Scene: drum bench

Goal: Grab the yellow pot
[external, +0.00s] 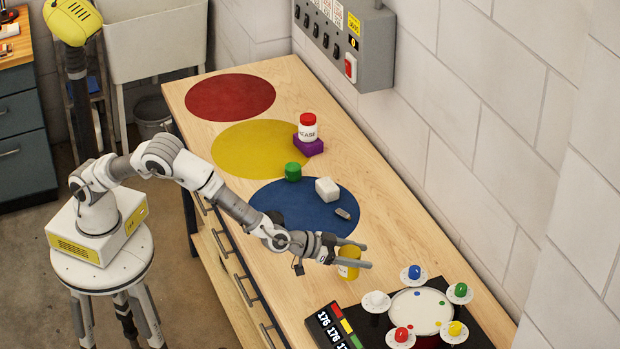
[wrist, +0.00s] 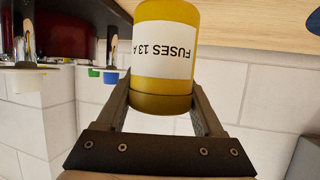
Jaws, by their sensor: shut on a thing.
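The yellow pot (external: 348,262) is between the two fingers of my gripper (external: 366,255), over the right front part of the bench, just past the blue disc. In the wrist view the yellow pot (wrist: 162,45) carries a white label reading "FUSES 13 A", seen upside down. The gripper's fingers (wrist: 160,100) lie on both sides of its darker yellow end and are shut on it. The pot's far end is cut off by the frame's edge. I cannot tell whether it touches the bench.
Red (external: 230,97), yellow (external: 240,150) and blue (external: 300,222) discs mark the bench. A white jar (external: 307,128) stands on a purple block (external: 308,146). A drum (external: 420,308) ringed by coloured knobs is close.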

